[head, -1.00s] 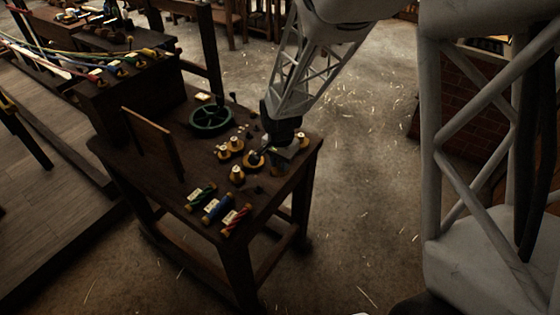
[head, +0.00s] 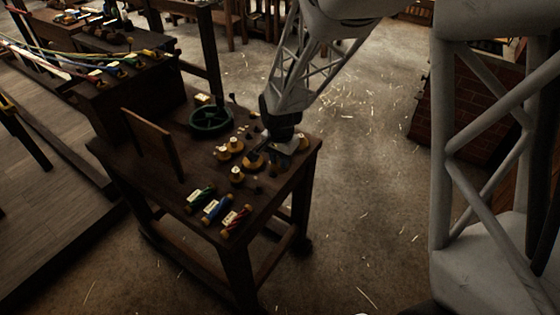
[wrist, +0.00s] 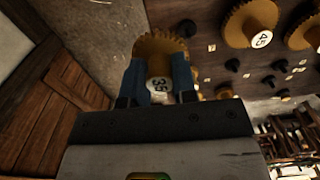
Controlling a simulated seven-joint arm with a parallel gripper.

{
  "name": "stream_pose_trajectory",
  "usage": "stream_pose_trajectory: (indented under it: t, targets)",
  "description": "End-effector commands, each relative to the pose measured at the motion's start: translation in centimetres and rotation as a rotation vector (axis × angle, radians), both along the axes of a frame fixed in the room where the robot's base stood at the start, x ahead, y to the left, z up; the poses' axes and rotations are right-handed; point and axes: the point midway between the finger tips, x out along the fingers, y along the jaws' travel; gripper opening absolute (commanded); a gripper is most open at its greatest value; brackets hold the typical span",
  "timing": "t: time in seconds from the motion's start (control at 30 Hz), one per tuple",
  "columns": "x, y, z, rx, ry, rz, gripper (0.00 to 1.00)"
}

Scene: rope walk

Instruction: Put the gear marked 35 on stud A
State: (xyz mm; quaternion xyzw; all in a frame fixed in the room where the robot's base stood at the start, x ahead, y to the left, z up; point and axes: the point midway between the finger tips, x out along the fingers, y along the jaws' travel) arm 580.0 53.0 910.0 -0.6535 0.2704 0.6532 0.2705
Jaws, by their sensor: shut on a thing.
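In the wrist view, the gear marked 35 (wrist: 160,46) is a golden-brown toothed disc with a pale hub carrying the number. My gripper (wrist: 158,74) has its blue fingers shut on that hub, one finger on each side. In the head view, my gripper (head: 272,152) is low over the right part of the dark table; the held gear is hard to make out there. Several short dark studs, one of them a stud (wrist: 232,65) right of the held gear, stand on the tabletop. Their letters are too small to read, so I cannot tell which is stud A.
A gear marked 45 (wrist: 250,24) and other gears stand close by.

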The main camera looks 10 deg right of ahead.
Motion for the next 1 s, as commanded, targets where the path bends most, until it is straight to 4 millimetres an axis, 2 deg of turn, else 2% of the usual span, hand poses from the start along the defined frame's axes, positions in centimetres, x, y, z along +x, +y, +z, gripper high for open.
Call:
stream_pose_trajectory:
  t: [0.6, 1.0]
  targets:
    - [0.0, 0.0, 2.1, 0.0, 0.0, 0.0, 0.07]
    - [0.0, 0.0, 2.3, 0.0, 0.0, 0.0, 0.07]
